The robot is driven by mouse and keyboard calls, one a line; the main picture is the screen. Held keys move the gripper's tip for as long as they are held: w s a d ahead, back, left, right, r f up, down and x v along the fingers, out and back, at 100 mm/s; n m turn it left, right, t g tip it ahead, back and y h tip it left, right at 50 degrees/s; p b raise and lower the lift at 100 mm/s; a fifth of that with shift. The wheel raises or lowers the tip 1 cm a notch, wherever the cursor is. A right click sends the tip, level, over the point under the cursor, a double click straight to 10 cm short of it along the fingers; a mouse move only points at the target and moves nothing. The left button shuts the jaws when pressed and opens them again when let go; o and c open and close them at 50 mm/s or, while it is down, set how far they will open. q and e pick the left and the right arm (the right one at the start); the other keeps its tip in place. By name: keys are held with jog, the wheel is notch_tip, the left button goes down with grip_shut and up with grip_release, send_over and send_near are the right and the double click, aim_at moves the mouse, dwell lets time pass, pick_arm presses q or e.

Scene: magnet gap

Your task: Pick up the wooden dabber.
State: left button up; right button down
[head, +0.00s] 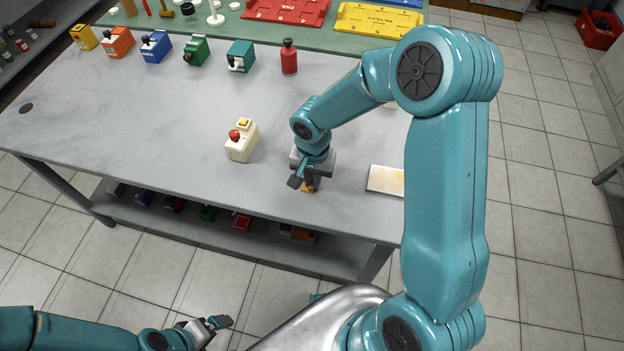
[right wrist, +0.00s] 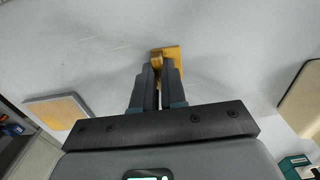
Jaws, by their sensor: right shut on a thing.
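The wooden dabber (head: 308,189) is a small yellow-brown piece at the front part of the grey table, mostly hidden by my right gripper in the head view. My right gripper (head: 303,184) points down at the table and is shut on it. In the right wrist view the dabber (right wrist: 173,54) shows at the tips of the close-set dark fingers (right wrist: 157,75), with a squarish block and a narrower part between the tips. I cannot tell whether it touches the table. My left gripper (head: 220,324) is low in front of the table, away from it; its jaw opening is unclear.
A cream box with a red knob (head: 241,141) stands left of the right gripper. A flat pale pad (head: 385,180) lies to its right. Several coloured boxes and a red bottle (head: 289,57) line the back. The table's middle (head: 150,120) is clear.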

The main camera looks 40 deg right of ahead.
notch_tip(320, 180, up, 20)
jog(key=p, duration=0.1)
jog(key=c, duration=1.7)
grip_release()
grip_shut()
